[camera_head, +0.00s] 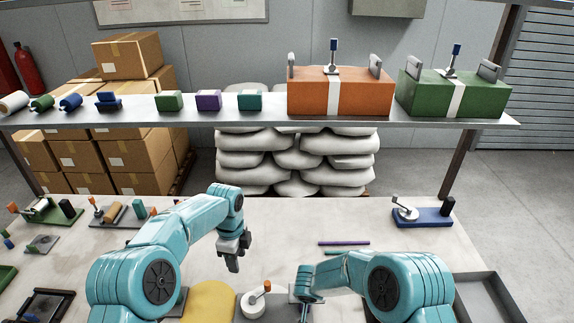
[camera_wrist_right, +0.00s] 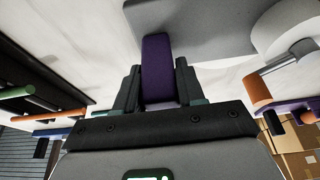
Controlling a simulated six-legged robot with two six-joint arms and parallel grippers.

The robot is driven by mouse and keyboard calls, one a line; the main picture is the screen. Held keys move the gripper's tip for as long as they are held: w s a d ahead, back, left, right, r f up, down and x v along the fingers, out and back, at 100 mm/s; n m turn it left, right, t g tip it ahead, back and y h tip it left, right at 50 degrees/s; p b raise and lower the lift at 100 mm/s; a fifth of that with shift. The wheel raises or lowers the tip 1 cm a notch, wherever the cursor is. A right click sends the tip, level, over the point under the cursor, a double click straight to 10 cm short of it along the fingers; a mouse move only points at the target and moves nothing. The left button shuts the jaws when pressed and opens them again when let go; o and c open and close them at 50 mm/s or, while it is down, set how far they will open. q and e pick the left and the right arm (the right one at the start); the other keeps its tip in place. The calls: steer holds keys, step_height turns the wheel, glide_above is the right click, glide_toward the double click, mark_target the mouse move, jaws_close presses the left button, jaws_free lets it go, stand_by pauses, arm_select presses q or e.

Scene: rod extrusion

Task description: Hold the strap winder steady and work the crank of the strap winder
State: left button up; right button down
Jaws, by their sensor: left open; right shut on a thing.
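The strap winder shows in the head view as a white round drum (camera_head: 252,306) with an orange crank knob (camera_head: 267,286) on top, near the bottom edge. In the right wrist view its drum (camera_wrist_right: 290,32), orange knob (camera_wrist_right: 257,88) and grey base plate (camera_wrist_right: 205,22) show. My right gripper (camera_wrist_right: 158,85) is shut on a purple upright grip (camera_wrist_right: 158,60) beside the plate; in the head view the gripper (camera_head: 306,295) is right of the drum and covers the grip. My left gripper (camera_head: 232,262) is open and empty, above and behind the drum, apart from the knob.
A yellow pad (camera_head: 208,302) lies left of the drum. Thin purple and green rods (camera_head: 343,243) lie behind my right arm. A blue-based crank device (camera_head: 422,215) stands back right, a dark tray (camera_head: 492,288) front right. Several small devices stand on the left. A shelf (camera_head: 240,121) spans the back.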

arm_select(q)
steer(key=shift+m, duration=0.5)
steer(key=shift+s+d+f, duration=0.1)
steer(key=shift+d+f, duration=0.7)
steer(key=shift+f, duration=0.95)
steer(key=shift+w+d+f, duration=0.1)
steer(key=shift+d+f, duration=0.75)
steer(key=shift+f, duration=0.95)
steer(key=shift+s+d+f, duration=0.1)
steer(key=shift+d+f, duration=0.7)
steer(key=shift+f, duration=0.95)
jaws_close()
steer(key=shift+c, duration=1.4)
jaws_free()
steer(key=shift+r, duration=0.1)
